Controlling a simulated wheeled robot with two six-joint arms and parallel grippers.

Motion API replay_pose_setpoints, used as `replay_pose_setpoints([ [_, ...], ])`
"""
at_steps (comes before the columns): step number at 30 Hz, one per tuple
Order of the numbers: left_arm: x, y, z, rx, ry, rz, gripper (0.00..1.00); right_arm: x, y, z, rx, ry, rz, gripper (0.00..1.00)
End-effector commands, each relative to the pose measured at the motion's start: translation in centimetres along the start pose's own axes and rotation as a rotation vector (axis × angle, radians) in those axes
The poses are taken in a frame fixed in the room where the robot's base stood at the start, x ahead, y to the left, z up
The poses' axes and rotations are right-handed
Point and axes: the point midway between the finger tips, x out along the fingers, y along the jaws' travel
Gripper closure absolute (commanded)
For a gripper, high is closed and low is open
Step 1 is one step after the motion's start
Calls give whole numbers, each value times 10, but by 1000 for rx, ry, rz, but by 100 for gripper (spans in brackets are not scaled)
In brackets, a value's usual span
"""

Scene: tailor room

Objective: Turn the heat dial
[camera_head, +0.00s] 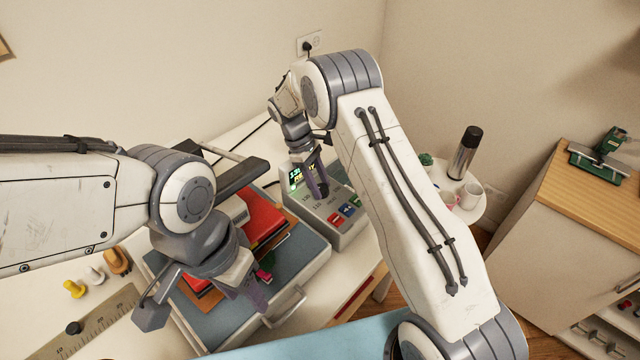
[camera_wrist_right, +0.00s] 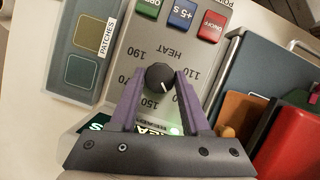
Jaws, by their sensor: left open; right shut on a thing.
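The heat dial (camera_wrist_right: 160,75) is a round black knob with a white mark, on the grey control panel (camera_wrist_right: 199,55). Its scale appears upside down around it, and the white mark points down and slightly right, near 150. My right gripper (camera_wrist_right: 157,88) has its purple fingers closed on both sides of the dial. In the head view my right gripper (camera_head: 320,188) is at the panel (camera_head: 348,232), and the dial is hidden behind it. A green lit display (camera_head: 298,176) sits above the panel. My left gripper (camera_head: 200,305) is open and empty over the press's left part.
Red and orange pieces (camera_head: 262,217) lie on the blue-grey press bed (camera_head: 312,251) beside the panel. Red, blue and green buttons (camera_wrist_right: 182,14) are near the dial. A ruler (camera_head: 95,325) and small pegs lie at left. A flask (camera_head: 464,152) and mug (camera_head: 471,195) stand on a side table.

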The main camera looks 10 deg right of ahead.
Motion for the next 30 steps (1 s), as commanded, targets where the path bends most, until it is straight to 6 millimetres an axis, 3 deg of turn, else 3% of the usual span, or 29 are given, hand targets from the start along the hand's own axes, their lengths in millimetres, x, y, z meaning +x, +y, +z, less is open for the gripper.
replay_pose_setpoints([
  [18,3,0,0,0,0,0,50,-1,5,0,516,6,-212,100],
  [30,4,0,0,0,0,0,50,-2,6,1,699,7,-287,100],
])
